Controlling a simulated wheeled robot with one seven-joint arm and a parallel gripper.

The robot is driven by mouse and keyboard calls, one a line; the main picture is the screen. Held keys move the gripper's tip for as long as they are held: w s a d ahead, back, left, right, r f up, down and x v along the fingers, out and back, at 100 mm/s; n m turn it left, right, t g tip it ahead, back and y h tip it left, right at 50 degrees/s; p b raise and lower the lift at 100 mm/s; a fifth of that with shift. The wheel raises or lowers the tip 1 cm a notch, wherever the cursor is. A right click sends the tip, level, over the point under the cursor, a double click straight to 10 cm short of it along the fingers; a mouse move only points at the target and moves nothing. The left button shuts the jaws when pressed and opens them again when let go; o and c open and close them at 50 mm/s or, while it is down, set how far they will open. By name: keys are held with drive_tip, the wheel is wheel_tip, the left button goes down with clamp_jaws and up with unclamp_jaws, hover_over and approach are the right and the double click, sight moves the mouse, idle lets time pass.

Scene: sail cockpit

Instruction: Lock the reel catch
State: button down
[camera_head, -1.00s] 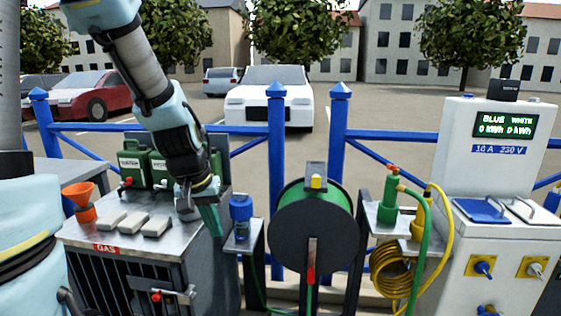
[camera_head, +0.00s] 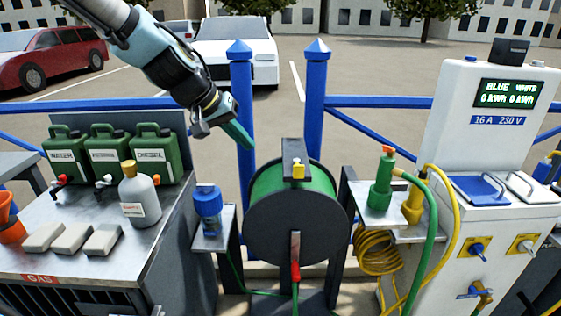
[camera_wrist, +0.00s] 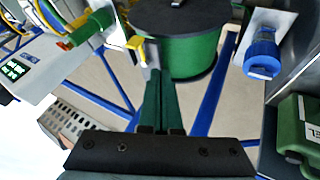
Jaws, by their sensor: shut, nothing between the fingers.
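The hose reel (camera_head: 298,225) stands in the middle, a dark disc in front of a green drum; the drum also shows in the wrist view (camera_wrist: 190,55). A small yellow catch (camera_head: 298,170) sits on the dark bracket at its top; it also shows in the wrist view (camera_wrist: 136,44). My gripper (camera_head: 250,146) is shut and empty, above and left of the reel in the head view. In the wrist view its green fingers (camera_wrist: 154,76) point toward the catch, apparently without touching it.
A blue-capped container (camera_head: 208,208) stands on a shelf left of the reel. Green and yellow hose fittings (camera_head: 380,185) stand on the right shelf. Blue railing posts (camera_head: 316,110) rise behind. A grey gas bottle (camera_head: 140,195) and green cans (camera_head: 152,150) are further left.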

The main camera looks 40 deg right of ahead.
drive_tip(key=s+d+f+p, duration=0.2)
drive_tip(key=d+f+p, duration=0.2)
drive_tip(key=d+f, duration=0.4)
drive_tip(key=shift+s+d, duration=0.35)
drive_tip(key=shift+d, duration=0.2)
drive_tip(key=shift+s, duration=0.1)
